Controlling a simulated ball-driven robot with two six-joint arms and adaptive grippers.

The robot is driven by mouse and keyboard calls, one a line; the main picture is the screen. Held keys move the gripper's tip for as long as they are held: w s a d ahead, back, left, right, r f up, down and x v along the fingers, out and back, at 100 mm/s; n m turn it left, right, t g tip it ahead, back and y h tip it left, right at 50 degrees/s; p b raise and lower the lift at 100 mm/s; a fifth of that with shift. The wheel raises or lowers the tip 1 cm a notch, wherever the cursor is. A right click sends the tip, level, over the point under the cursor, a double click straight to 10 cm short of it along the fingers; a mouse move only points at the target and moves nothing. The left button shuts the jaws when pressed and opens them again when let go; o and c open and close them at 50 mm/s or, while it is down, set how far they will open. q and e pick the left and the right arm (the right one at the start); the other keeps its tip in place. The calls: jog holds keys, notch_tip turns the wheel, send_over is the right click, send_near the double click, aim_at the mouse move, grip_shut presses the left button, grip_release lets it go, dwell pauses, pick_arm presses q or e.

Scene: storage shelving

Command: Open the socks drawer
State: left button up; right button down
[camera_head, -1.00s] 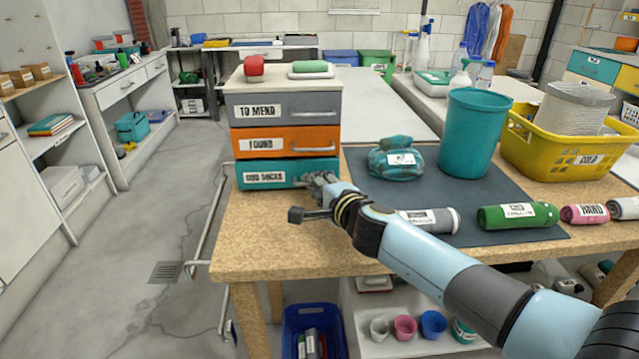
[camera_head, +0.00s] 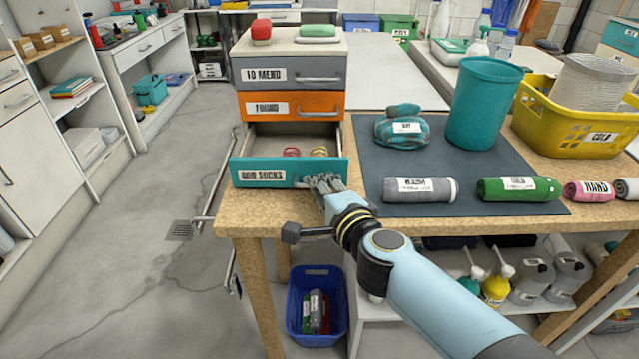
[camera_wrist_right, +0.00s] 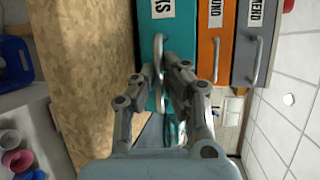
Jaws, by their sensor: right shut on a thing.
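The teal socks drawer (camera_head: 284,170) is the lowest of three in the small chest on the wooden table. It stands pulled out toward me, and rolled items in pink and yellow (camera_head: 305,152) show inside. Its label ends in "SOCKS". My right gripper (camera_head: 325,184) is at the right end of its front, shut on the drawer handle. In the right wrist view the fingers (camera_wrist_right: 168,75) close around the metal handle (camera_wrist_right: 158,55) on the teal front. My left gripper is not in view.
Above it, the orange drawer (camera_head: 290,105) and grey drawer (camera_head: 290,73) are shut. A dark mat (camera_head: 380,155) to the right holds rolled cloths, a teal bundle (camera_head: 402,130) and a teal bin (camera_head: 485,105). A blue crate (camera_head: 317,335) stands below the table.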

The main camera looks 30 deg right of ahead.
jog(key=c, duration=1.4)
grip_release()
jog(key=shift+f, duration=0.1)
jog(key=v, duration=1.2)
jog(key=s+f+n+g+y, duration=0.1)
jog(key=s+f+n+g, duration=0.3)
jog(key=f, duration=1)
jog(key=s+f+n+g+y, duration=0.15)
jog(key=s+f+n, duration=0.35)
jog(key=f, duration=0.8)
jog(key=s+d+f+n+g, duration=0.2)
jog(key=s+f+n+g, duration=0.1)
jog(key=s, duration=0.5)
jog(key=s+d+f+n+g, duration=0.2)
jog(key=s+f+n, duration=0.3)
jog(key=s, duration=0.4)
jog(key=s+d+f+n+g+h+b, duration=0.1)
jog(key=s+f+n+g, duration=0.3)
jog(key=s, duration=0.5)
jog(key=shift+s+d+f, duration=0.1)
jog(key=shift+d+f, duration=0.15)
jog(key=shift+f, duration=0.45)
jog(key=shift+s+d+f, duration=0.1)
jog(key=shift+d+f, duration=0.15)
jog(key=shift+f, duration=0.4)
